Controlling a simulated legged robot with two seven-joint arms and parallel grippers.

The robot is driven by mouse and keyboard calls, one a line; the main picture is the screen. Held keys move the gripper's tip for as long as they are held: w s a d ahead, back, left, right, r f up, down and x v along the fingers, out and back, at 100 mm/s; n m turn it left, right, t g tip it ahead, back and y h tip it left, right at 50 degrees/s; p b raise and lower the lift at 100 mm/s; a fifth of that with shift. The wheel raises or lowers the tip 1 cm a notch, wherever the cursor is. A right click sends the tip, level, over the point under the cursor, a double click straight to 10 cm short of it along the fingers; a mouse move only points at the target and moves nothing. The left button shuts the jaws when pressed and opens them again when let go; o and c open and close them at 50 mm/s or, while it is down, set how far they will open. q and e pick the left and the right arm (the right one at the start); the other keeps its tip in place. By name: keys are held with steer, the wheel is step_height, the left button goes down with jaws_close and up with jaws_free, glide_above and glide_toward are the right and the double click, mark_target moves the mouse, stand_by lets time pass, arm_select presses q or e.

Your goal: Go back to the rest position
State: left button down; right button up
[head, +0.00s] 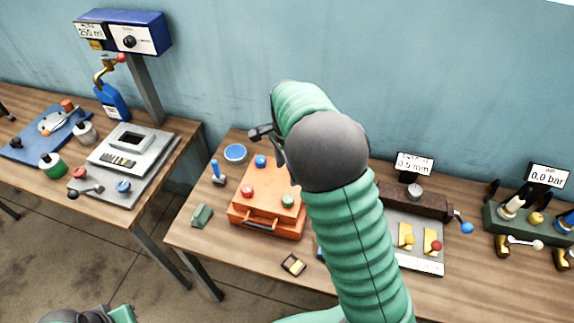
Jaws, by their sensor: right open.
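My right arm, green and ribbed with a dark grey joint, rises from the bottom centre of the head view. My right gripper (264,134) shows as small dark fingers left of the arm's upper end, partly hidden by the arm. It is open, and I see nothing between the fingers. It appears over the back of the orange case (252,210) on the middle table; its height above the case is hard to tell. Only a grey and green piece of my left arm shows at the bottom left edge; its gripper is out of view.
The left table holds a grey device (130,140), a blue bottle (112,100) and a blue dispenser head (122,32) on a post. Right of my arm are a brown-topped fixture (412,203) and a green gauge stand (520,222). A floor gap separates the tables.

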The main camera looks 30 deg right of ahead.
step_height(320, 180, up, 3)
steer(key=shift+w+f, duration=0.1)
steer(key=shift+f, duration=0.1)
steer(key=shift+f, duration=0.1)
